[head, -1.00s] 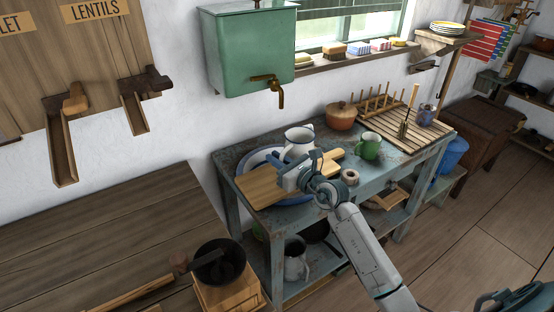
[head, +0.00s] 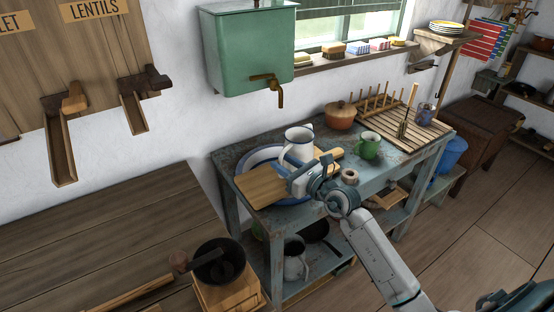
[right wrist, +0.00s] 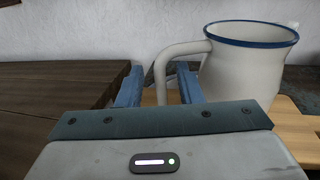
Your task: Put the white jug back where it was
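The white jug (head: 301,143) with a blue rim stands upright at the wooden board (head: 262,187) across the basin (head: 258,157); my gripper hides part of its base in the head view. In the right wrist view the jug (right wrist: 243,75) is close, its handle reaching left. My right gripper (head: 287,172) is at the handle. In the right wrist view its blue fingers (right wrist: 160,84) are apart, with the handle between them and a gap at the left finger. My left gripper is not in view.
A green mug (head: 369,147), a small roll-like item (head: 349,177) and a lidded brown pot (head: 340,117) stand right of the jug. A slatted rack (head: 410,130) fills the table's right end. The green tank's tap (head: 270,85) hangs above the basin.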

